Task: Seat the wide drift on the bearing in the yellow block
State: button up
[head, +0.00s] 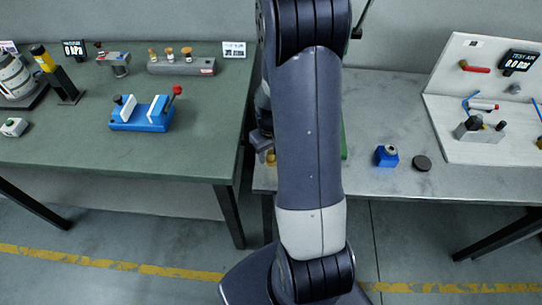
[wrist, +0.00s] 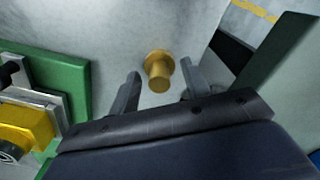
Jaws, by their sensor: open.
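A brass-coloured stepped drift (wrist: 158,72) with a broad flange stands on the grey table in the wrist view. My gripper (wrist: 160,84) is open, with one finger on each side of the drift and a visible gap to each. In the head view my gripper (head: 263,143) is mostly behind my arm, and a small part of the drift (head: 271,158) shows below it. The yellow block (wrist: 22,124) is at the left edge of the wrist view, beside a grey metal part. A dark ring, possibly the bearing, shows at its lower end, cut off by the frame.
A green plate (wrist: 72,75) borders the yellow block. On the grey table stand a blue block (head: 386,157) and a dark disc (head: 422,163). A white board fixture (head: 450,140) is at right. The green table (head: 190,155) at left carries a blue vise (head: 140,115).

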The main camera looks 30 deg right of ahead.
jog(key=shift+c, duration=0.3)
grip_shut()
dwell(0.4)
